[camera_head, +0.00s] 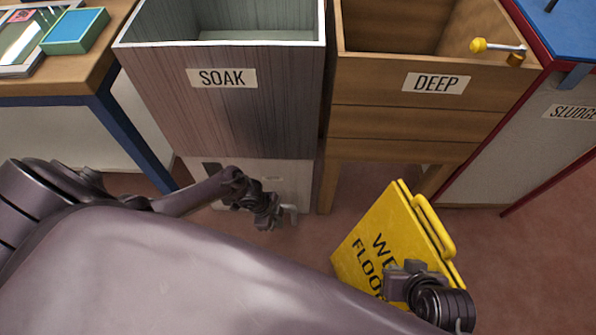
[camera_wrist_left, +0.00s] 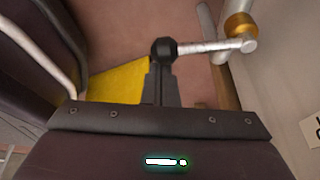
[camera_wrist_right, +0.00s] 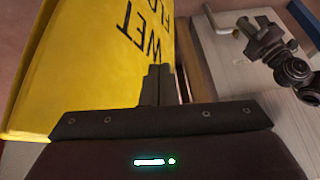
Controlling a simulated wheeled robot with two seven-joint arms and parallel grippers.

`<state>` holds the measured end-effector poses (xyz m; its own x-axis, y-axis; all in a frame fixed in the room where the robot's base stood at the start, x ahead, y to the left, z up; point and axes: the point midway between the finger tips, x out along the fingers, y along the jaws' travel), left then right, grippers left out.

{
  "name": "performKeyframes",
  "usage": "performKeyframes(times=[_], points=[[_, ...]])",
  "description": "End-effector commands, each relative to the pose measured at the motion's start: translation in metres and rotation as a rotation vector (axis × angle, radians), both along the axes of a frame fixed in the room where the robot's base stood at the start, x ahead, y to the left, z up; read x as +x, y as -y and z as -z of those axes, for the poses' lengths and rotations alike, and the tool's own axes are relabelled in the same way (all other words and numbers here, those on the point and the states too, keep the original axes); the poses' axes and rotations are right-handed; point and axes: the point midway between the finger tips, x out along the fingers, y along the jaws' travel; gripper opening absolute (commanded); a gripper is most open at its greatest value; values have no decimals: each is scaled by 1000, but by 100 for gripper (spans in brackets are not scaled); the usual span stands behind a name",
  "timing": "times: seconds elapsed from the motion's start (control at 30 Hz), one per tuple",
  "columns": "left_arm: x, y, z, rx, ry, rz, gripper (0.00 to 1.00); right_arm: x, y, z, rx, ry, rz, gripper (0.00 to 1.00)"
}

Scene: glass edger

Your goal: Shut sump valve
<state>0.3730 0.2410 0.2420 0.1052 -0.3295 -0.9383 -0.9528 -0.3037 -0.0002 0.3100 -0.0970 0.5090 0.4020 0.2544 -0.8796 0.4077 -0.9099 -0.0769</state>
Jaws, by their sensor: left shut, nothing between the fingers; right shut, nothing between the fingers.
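The sump valve shows in the left wrist view as a brass body (camera_wrist_left: 241,26) on a pale pipe, with a silver lever (camera_wrist_left: 205,47) ending in a black knob (camera_wrist_left: 163,50). The lever points left, roughly square to the pipe in that view. My left gripper (camera_wrist_left: 163,72) is shut and empty, its fingertips right at the knob; I cannot tell whether they touch. In the head view my left gripper (camera_head: 268,217) is low in front of the SOAK tank, beside a pale pipe end (camera_head: 290,213). My right gripper (camera_head: 396,280) is shut and empty by the yellow sign.
A yellow wet-floor sign (camera_head: 375,235) stands on the floor in front of the DEEP tank (camera_head: 390,120). The SOAK tank (camera_head: 220,120) is above my left gripper. A sludge bin (camera_head: 555,140) is at right, a workbench (camera_head: 60,75) at left. A yellow-knobbed lever (camera_head: 480,45) is on the DEEP tank.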

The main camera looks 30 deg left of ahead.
Motion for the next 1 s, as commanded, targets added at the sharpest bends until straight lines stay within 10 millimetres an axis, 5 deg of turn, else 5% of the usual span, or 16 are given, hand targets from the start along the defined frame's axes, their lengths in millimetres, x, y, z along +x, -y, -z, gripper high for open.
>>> performKeyframes(times=[0.83, 1.0], points=[[-6, -7, 0, 1, -1, 106, 0, 3, -6, -3, 21, 34, -8, 0], [-7, -13, -16, 2, 0, 105, 0, -1, 1, -6, -2, -4, 2, 0]])
